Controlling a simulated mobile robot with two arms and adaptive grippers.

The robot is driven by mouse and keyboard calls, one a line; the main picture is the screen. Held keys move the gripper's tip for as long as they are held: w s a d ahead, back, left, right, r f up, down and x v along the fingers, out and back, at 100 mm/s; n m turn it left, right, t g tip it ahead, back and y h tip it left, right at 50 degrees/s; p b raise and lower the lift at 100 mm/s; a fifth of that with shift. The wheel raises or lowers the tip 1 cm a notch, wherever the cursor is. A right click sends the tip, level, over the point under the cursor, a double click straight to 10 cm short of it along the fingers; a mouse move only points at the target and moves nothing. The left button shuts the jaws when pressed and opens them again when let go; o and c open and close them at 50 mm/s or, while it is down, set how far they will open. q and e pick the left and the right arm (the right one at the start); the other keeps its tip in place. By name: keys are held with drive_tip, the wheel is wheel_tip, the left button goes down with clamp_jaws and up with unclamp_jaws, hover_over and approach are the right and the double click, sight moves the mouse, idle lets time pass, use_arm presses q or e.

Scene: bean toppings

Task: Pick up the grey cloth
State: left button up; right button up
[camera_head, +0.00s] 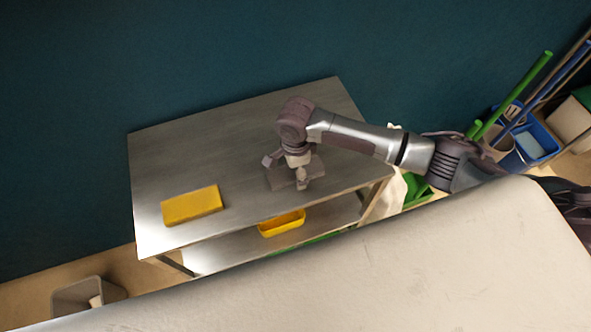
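A grey cloth (278,178) lies flat on the metal table, right of its middle. My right arm reaches in from the right, and my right gripper (301,182) points down over the cloth. The gripper and wrist cover part of the cloth. I cannot tell whether the fingers touch it, or whether they are open or shut. My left gripper is not in view.
A yellow sponge-like block (192,205) lies on the metal table (160,160) at the left. A yellow tray (282,223) sits on the lower shelf. A bin (85,297) stands at bottom left. Blue buckets (532,142) and poles stand at right. A dark wall is behind.

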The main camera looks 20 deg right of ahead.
drive_tip(key=shift+c, duration=0.3)
drive_tip(key=c, duration=1.2)
drive_tip(key=shift+r, duration=0.15)
wheel_tip(320, 180, up, 4)
drive_tip(key=shift+s+d+r+b, duration=0.1)
drive_tip(key=shift+s+d+b, duration=0.05)
drive_tip(key=shift+b, duration=0.25)
drive_tip(key=s+d+r, duration=0.4)
drive_tip(key=s+d, duration=0.1)
drive_tip(key=s+d+r, duration=0.2)
drive_tip(key=d, duration=0.1)
drive_tip(key=shift+s+d+r+b, duration=0.1)
drive_tip(key=shift+s+r+b, duration=0.2)
drive_tip(key=shift+s+b, duration=0.05)
